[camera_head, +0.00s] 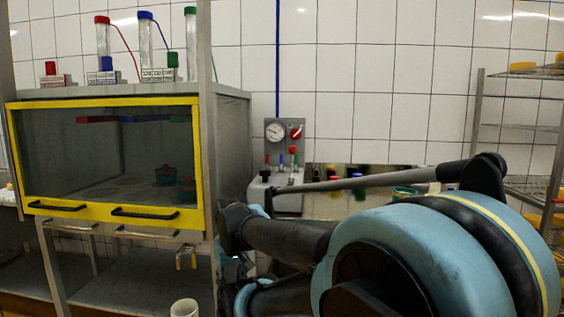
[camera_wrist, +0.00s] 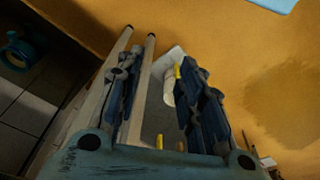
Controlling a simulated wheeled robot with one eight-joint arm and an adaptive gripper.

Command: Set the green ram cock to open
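A small green-topped piece (camera_head: 172,61) stands on a labelled block (camera_head: 158,75) on top of the yellow-framed cabinet, left of a clear tube with a green cap (camera_head: 190,11). It looks like the green cock; its setting is too small to read. Similar blue (camera_head: 107,63) and red (camera_head: 50,68) pieces stand left of it. My gripper (camera_wrist: 160,62) is open, its two dark fingers apart, with a pale object behind the gap and nothing clearly held. In the head view my gripper is hidden or unclear among my arm links, low and right of the cabinet.
The yellow-framed glass door (camera_head: 199,160) is shut. A yellow tap (camera_head: 185,257) hangs under the cabinet, above a white cup (camera_head: 184,308). A gauge panel (camera_head: 285,130) with small coloured knobs is on the tiled wall. Wire shelves (camera_head: 520,127) stand at right.

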